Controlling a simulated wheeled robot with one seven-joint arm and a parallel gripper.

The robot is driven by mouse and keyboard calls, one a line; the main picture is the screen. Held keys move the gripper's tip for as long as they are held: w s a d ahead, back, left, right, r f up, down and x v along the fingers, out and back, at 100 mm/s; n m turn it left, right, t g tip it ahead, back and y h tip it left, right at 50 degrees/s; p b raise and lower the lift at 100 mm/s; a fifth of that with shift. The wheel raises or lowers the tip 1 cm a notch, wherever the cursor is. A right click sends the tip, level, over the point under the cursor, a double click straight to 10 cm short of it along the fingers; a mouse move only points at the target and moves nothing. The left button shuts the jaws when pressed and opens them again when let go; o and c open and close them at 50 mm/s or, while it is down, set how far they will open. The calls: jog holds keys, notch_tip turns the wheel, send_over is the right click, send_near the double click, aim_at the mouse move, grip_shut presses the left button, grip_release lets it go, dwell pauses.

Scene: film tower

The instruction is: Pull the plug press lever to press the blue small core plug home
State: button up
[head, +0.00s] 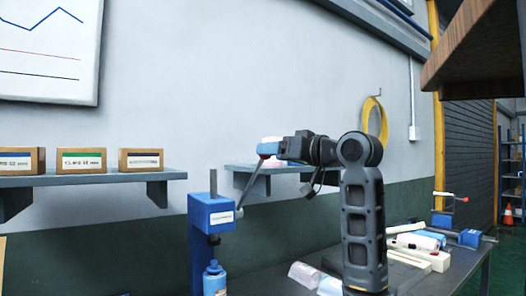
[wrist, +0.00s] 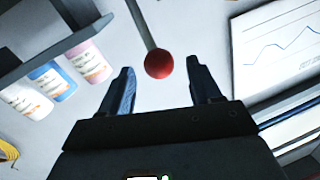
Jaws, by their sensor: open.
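The blue plug press (head: 212,218) stands upright on the bench, with a grey post on top. Its grey lever (head: 249,186) slants up to the right toward my gripper (head: 268,150). In the wrist view the lever ends in a red ball knob (wrist: 158,64), which lies between the two spread fingertips of my open gripper (wrist: 160,74). The fingers do not visibly touch the knob. A blue piece (head: 214,280) sits under the press ram, probably the blue small core plug; its lower part is cut off by the frame.
A wall shelf (head: 100,179) with several boxes is at left. A yellow coil (head: 374,120) hangs on the wall.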

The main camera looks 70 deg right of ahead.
jog(key=shift+x, duration=1.9)
jog(key=shift+c, duration=0.4)
jog(key=shift+s, duration=0.1)
grip_shut()
